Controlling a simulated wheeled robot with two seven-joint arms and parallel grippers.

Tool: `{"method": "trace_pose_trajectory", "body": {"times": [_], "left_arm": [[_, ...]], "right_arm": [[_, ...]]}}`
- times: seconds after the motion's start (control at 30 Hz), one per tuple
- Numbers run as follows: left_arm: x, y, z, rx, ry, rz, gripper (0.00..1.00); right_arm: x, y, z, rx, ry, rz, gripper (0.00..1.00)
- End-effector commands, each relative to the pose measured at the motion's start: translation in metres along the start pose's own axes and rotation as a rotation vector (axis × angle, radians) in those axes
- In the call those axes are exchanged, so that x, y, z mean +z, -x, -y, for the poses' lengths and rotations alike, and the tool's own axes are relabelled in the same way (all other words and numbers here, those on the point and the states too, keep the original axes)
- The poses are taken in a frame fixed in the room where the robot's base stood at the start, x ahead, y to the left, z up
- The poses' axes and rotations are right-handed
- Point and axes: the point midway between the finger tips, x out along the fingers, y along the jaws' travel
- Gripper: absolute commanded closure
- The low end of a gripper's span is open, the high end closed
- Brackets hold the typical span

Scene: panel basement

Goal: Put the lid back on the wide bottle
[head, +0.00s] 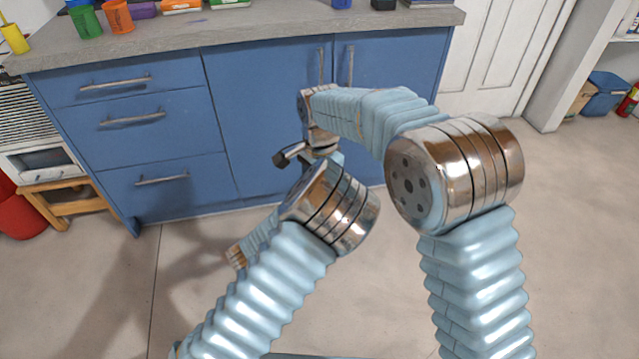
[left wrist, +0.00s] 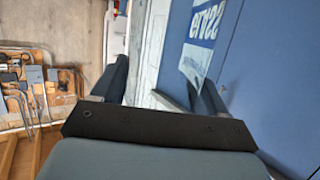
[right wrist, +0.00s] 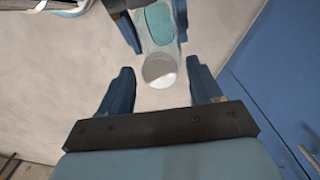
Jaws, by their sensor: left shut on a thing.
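In the right wrist view, a clear bottle (right wrist: 160,24) with teal in it points its round pale end towards my right gripper (right wrist: 160,78). My left gripper's dark blue fingers (right wrist: 155,20) lie on both sides of it and hold it. My right gripper is open, with the bottle's end near its fingertips and gaps on both sides. In the left wrist view, my left gripper (left wrist: 162,88) has a pale streaked surface between its fingers; I cannot tell whether that is the bottle. I cannot make out a lid.
Blue cabinets (head: 262,120) with a grey counter (head: 270,27) stand in front of my arms. A green cup (head: 85,22), an orange cup (head: 117,16) and other items stand on the counter. A wooden stool (head: 62,197) is at left. Floor to the right is clear.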

Motion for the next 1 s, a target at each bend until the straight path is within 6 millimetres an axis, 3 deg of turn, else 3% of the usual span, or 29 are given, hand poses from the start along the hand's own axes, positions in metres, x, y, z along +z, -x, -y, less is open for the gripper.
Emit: {"method": "trace_pose_trajectory", "body": {"times": [0.2, 0.6, 1.0], "left_arm": [[-0.001, 0.000, 0.000, 0.000, 0.000, -0.001, 1.00], [0.000, 0.000, 0.000, 0.000, 0.000, -0.001, 1.00], [-0.001, 0.000, 0.000, 0.000, 0.000, -0.001, 1.00]], "right_arm": [[0.000, 0.003, 0.000, -0.001, 0.001, 0.000, 0.36], [0.000, 0.045, 0.000, -0.001, 0.001, 0.001, 0.36], [0.000, 0.046, 0.000, 0.001, 0.048, 0.000, 0.40]]}}
